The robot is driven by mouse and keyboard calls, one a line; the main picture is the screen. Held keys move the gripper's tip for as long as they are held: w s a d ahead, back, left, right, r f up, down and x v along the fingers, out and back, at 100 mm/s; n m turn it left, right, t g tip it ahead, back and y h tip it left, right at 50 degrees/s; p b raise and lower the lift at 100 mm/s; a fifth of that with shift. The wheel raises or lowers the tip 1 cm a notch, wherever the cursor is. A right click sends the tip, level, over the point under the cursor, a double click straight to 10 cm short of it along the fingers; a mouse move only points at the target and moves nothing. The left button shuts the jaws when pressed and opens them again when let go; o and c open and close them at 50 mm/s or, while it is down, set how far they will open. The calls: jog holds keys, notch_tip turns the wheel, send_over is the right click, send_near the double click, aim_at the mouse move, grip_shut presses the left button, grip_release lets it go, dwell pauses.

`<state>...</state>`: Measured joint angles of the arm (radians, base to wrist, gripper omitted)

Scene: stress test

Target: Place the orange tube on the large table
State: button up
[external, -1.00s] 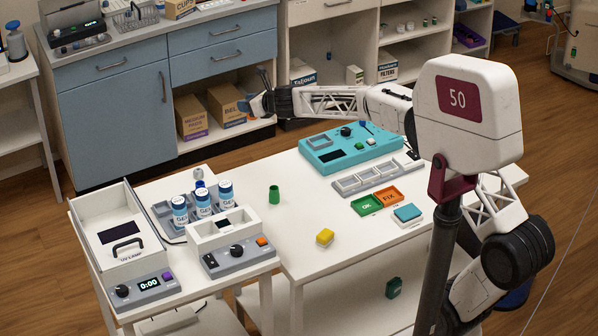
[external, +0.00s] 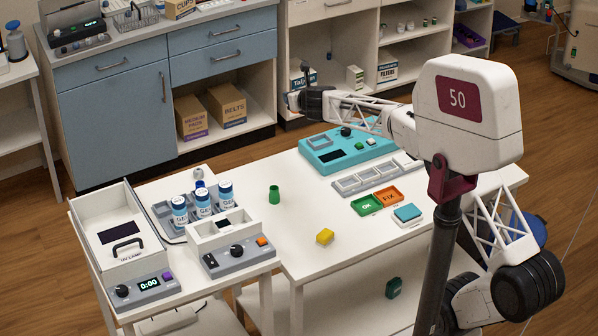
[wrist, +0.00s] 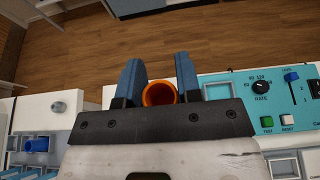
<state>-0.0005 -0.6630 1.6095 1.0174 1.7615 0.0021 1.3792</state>
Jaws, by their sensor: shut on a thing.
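The orange tube (wrist: 158,93) is between the two blue fingers of my gripper (wrist: 159,84) in the wrist view. The gripper is shut on it, and the tube's open round end shows, with its lower part hidden by the gripper body. In the external view my gripper (external: 291,102) is in the air beyond the far edge of the large white table (external: 290,240); I cannot make out the tube there. In the wrist view, wooden floor shows beyond the fingertips.
A teal device (external: 330,158) and a grey tray (external: 362,182) stand at the table's back right. The front middle is mostly clear.

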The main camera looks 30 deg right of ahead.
jog(key=shift+r, duration=0.1)
dwell(0.6)
jog(key=shift+r, duration=2.45)
jog(key=s+a, duration=0.9)
jog(key=a, duration=0.5)
jog(key=s+a, duration=0.8)
jog(key=a, duration=0.7)
jog(key=s+a, duration=0.4)
jog(key=s, duration=0.5)
jog(key=s+a, duration=0.4)
jog(key=s, duration=0.6)
jog(key=s+a, duration=0.5)
jog(key=s, duration=0.4)
notch_tip(320, 180, down, 16)
jog(key=shift+d, duration=0.2)
